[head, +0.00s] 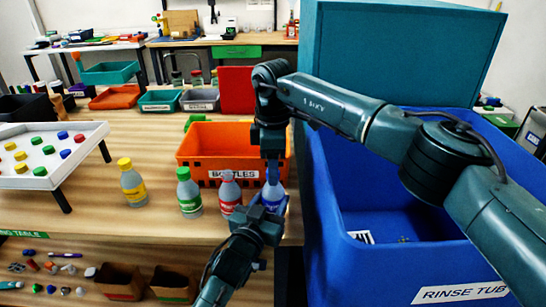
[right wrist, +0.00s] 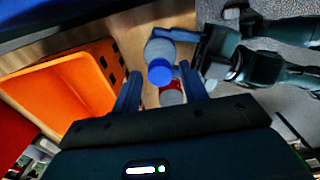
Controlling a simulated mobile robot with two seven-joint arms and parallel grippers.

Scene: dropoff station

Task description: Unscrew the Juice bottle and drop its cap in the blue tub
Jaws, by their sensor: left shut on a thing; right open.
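A bottle with a blue label (head: 273,193) stands upright at the table's right end; its name cannot be read. Its blue cap (right wrist: 160,73) is on it, and the right wrist view shows this best. My left gripper (head: 268,212) is shut on this bottle from the near side. My right gripper (head: 271,172) points down over it, open, with its fingers (right wrist: 160,80) on either side of the cap, apart from it as far as I can tell. The blue tub (head: 330,215), labelled RINSE TUB, stands to the right; my right arm crosses over it.
An orange crate (head: 222,142) labelled BOTTLES stands close behind. A white tray of coloured caps (head: 92,133) is at left.

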